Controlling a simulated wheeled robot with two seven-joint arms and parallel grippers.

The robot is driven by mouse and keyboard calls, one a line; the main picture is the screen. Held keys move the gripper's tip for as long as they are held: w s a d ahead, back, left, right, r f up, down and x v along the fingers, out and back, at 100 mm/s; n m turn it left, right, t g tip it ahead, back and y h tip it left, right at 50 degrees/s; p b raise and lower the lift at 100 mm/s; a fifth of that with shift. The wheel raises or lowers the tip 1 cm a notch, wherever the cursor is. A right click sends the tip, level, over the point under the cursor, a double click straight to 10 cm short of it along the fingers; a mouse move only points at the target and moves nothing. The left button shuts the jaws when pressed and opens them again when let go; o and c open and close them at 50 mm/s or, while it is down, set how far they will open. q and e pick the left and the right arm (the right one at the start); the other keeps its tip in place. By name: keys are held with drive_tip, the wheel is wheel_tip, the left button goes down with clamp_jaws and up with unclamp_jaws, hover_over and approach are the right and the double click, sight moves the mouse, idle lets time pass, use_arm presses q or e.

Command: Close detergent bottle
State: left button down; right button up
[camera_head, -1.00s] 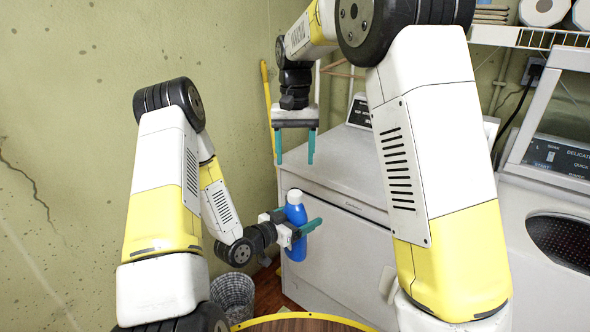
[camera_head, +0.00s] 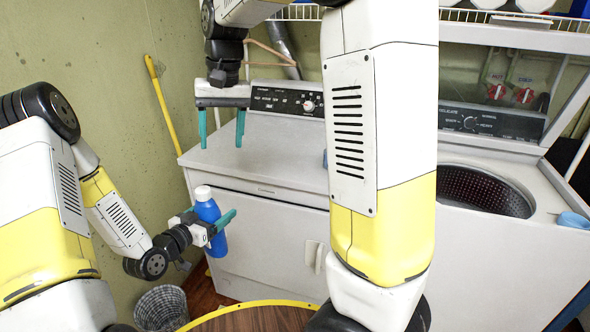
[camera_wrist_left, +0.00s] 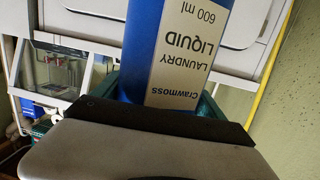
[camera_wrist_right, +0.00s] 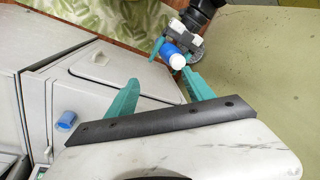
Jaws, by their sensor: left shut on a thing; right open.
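The blue detergent bottle (camera_head: 209,213) has a white top (camera_head: 203,193) and stands roughly upright in my left gripper (camera_head: 213,222), in front of the dryer. The left wrist view shows its label, reading "Laundry Liquid" (camera_wrist_left: 190,50), close up. My right gripper (camera_head: 221,141) is open and empty, pointing down above the dryer's left part. The right wrist view shows the bottle (camera_wrist_right: 170,50) beyond its fingers. A small blue cup-like piece (camera_wrist_right: 66,120), possibly the cap, rests on the dryer top; the head view shows only its edge (camera_head: 325,158) beside my right arm.
The white dryer (camera_head: 270,165) has mostly clear top space. The washer to its right has an open drum (camera_head: 485,190) and a light blue object (camera_head: 572,220) on its edge. A basket (camera_head: 161,308) stands on the floor, and a yellow pole (camera_head: 160,105) leans at the wall.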

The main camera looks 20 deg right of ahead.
drive_tip(key=s+d+t, duration=0.2)
drive_tip(key=s+d, duration=0.4)
drive_tip(key=s, duration=0.4)
drive_tip(key=s+d+t, duration=0.3)
drive_tip(key=s+d, duration=0.3)
drive_tip(key=s, duration=0.4)
drive_tip(key=shift+d+r+y, duration=0.15)
drive_tip(key=shift+d+y, duration=0.05)
drive_tip(key=shift+y, duration=0.1)
drive_tip(key=shift+s, duration=0.1)
